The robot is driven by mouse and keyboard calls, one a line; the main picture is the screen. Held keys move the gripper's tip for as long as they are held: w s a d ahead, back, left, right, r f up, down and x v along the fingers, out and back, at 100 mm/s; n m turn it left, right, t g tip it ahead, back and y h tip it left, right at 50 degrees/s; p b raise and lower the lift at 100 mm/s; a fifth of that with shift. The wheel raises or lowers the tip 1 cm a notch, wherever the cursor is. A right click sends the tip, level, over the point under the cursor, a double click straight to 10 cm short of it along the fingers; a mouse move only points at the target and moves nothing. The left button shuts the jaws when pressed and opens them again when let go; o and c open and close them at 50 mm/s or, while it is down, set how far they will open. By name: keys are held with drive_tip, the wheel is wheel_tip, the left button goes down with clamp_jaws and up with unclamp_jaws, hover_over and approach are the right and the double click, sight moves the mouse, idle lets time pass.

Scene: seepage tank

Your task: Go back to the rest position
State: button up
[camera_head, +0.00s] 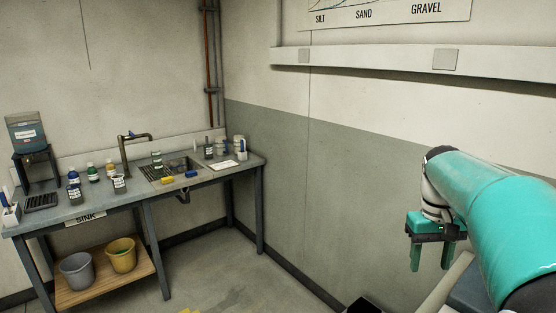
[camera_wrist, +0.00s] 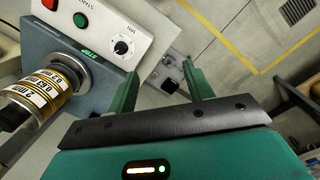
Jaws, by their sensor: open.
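My gripper (camera_head: 432,255) hangs at the right of the head view, at the end of my teal arm, with its two fingers pointing down and apart. In the wrist view my gripper (camera_wrist: 165,82) shows two green fingers spread with nothing between them. Beyond the fingers is a grey machine (camera_wrist: 95,95) with a white control panel (camera_wrist: 112,30). The gripper looks apart from it.
A sink bench (camera_head: 210,176) with bottles, a tap and a basin stands along the left wall. Two buckets (camera_head: 121,255) sit on its lower shelf. Yellow lines (camera_wrist: 235,48) mark the open floor.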

drive_tip(key=s+a+f+t, duration=0.2)
drive_tip(key=s+a+t, duration=0.1)
drive_tip(key=s+a, duration=0.6)
drive_tip(key=s+a+f+t, duration=0.2)
drive_tip(key=s+a+t, duration=0.1)
drive_tip(key=s+a, duration=0.5)
drive_tip(key=shift+s+a+f+n+y, duration=0.15)
drive_tip(key=shift+s+a+n+y, duration=0.15)
drive_tip(key=shift+s+a+n, duration=0.1)
